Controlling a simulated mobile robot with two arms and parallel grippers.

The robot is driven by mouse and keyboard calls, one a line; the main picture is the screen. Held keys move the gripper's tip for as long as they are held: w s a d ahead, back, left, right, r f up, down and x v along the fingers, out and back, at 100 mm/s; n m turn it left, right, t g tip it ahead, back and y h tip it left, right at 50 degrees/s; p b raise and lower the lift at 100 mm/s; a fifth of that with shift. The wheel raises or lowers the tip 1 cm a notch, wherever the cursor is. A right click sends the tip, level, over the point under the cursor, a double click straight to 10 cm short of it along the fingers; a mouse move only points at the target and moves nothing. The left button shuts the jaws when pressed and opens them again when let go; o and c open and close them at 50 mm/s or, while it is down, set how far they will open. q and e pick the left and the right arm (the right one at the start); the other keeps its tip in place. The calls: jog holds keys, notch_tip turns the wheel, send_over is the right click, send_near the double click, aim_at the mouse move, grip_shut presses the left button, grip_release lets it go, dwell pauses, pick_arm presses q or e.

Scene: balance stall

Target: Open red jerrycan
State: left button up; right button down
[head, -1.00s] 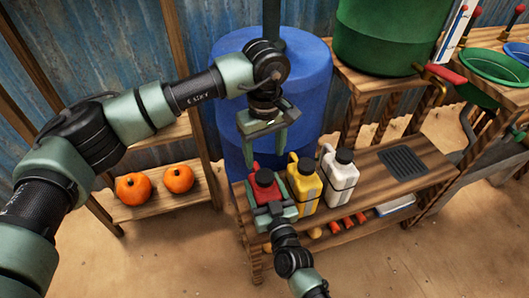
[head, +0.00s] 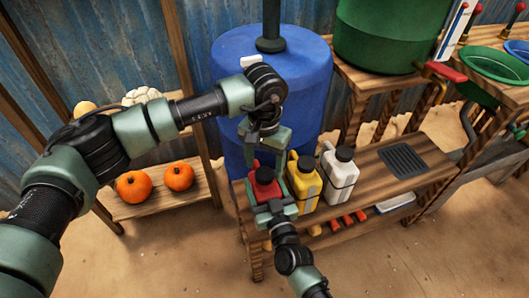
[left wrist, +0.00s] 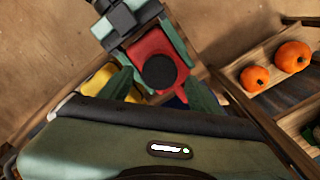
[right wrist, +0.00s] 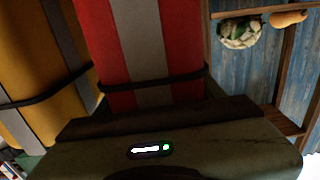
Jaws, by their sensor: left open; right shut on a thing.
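The red jerrycan (head: 265,191) stands upright on the wooden bench, with its black cap (head: 265,175) on top. In the left wrist view the black cap (left wrist: 159,71) sits between the two fingers of my left gripper (left wrist: 160,92), which is open and above it, not closed on it. In the head view the left gripper (head: 265,155) points down just over the can. My right gripper (head: 273,208) is shut on the red jerrycan from the front. The right wrist view shows the can's red side with a grey stripe (right wrist: 140,45) close up; the fingertips there are hidden.
A yellow jerrycan (head: 304,182) and a white jerrycan (head: 340,176) stand close to the right of the red one. A blue barrel (head: 300,80) is right behind. A dark grate (head: 403,161) lies on the bench further right. Orange pumpkins (head: 133,187) sit on a shelf at left.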

pick_arm(q)
jog(key=shift+f, duration=1.4)
